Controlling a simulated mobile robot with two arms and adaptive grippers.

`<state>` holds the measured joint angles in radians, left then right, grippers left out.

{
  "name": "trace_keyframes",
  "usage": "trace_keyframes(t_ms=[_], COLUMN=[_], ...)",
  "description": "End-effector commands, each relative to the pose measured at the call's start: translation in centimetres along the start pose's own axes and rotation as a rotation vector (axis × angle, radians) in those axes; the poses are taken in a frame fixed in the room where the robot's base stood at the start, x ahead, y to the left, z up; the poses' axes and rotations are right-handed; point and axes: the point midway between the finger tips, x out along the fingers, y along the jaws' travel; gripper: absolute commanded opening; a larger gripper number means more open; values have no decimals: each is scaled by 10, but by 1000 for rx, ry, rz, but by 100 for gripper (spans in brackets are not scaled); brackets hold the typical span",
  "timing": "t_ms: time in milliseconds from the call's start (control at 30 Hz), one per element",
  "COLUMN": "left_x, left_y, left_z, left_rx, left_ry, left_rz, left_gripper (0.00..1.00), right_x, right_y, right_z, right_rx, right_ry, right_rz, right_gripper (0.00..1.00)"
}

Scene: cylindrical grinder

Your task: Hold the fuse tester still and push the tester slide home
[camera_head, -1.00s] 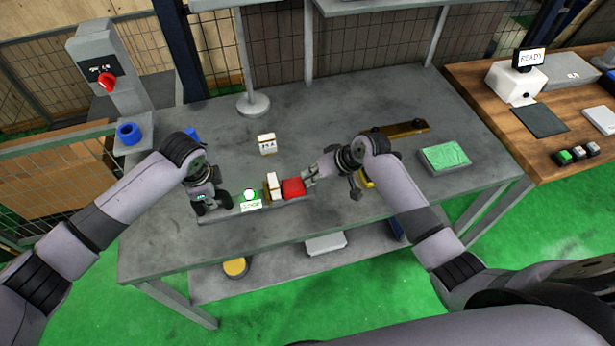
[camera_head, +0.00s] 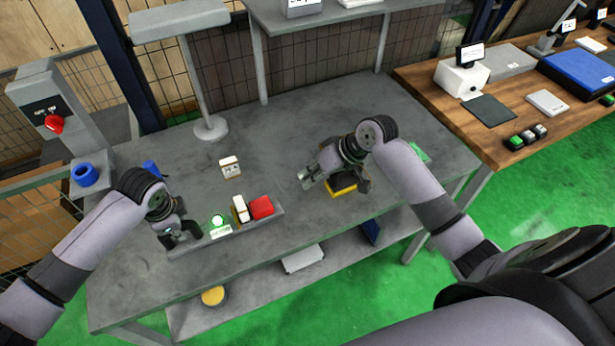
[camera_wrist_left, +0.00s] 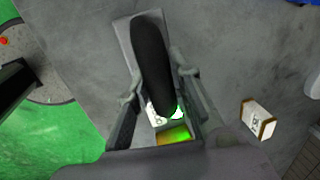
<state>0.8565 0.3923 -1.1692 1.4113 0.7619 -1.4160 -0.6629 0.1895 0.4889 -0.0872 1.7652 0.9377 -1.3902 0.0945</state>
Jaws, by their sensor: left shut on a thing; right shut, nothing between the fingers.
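The fuse tester is a long grey tray (camera_head: 275,222) near the front of the grey bench. It carries a green lamp with a bright top (camera_head: 217,221), a white label (camera_head: 221,232), a white-and-tan fuse block (camera_head: 240,208) and the red slide block (camera_head: 261,207), which sits close against the fuse block. My left gripper (camera_head: 190,233) is shut on the tester's black upright handle, seen between its fingers in the left wrist view (camera_wrist_left: 152,65). My right gripper (camera_head: 305,180) is shut and empty above the bench, apart from the red block, to its right.
Another white-and-tan fuse block (camera_head: 230,167) stands behind the tester. A lamp-like stand (camera_head: 210,128) is farther back. A yellow item (camera_head: 341,190) lies under my right wrist. Bench between tester and stand is mostly clear.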

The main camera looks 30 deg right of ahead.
Motion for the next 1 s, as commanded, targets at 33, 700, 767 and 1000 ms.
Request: trace_keyframes(t_ms=[33,700,767,1000], left_x=[0,0,0,-3], left_y=[1,0,0,0], left_z=[0,0,0,0], left_rx=[0,0,0,0], left_ry=[0,0,0,0], left_rz=[2,1,1,-1], left_gripper=[0,43,43,43], right_x=[0,0,0,0], right_y=[0,0,0,0], right_z=[0,0,0,0], right_rx=[0,0,0,0], right_ry=[0,1,1,1], right_rz=[0,0,0,0], right_gripper=[0,0,0,0])
